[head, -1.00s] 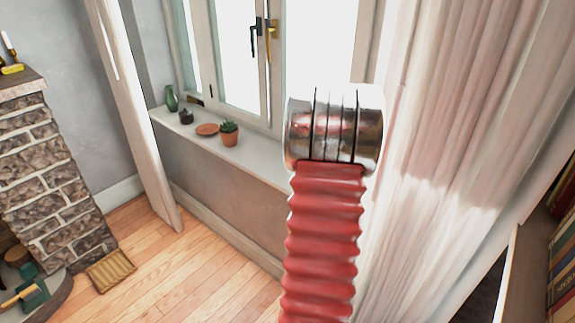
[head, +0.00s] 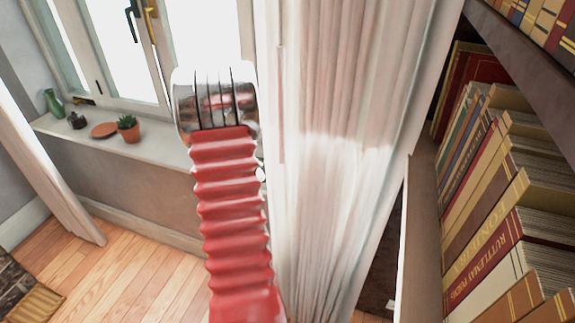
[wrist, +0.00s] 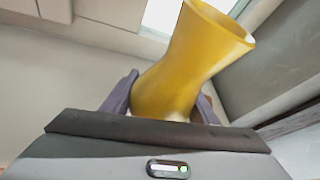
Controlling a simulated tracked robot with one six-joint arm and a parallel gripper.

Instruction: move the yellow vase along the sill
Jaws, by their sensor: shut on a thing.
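The yellow vase (wrist: 190,65) shows in the wrist view, with its flared open mouth toward the upper right of the picture. My gripper (wrist: 163,100) is shut on its lower part, one purple-grey finger on each side. The base of the vase is hidden behind the gripper body. In the head view my red ribbed arm hides the vase and gripper. The pale window sill (head: 165,150) runs behind my arm there. I cannot tell whether the vase touches the sill.
On the sill's left part stand a green vase (head: 54,103), a small dark pot (head: 77,120), a terracotta saucer (head: 104,130) and a potted succulent (head: 129,129). A white curtain (head: 335,170) hangs right of my arm. A bookshelf (head: 422,240) stands at the right.

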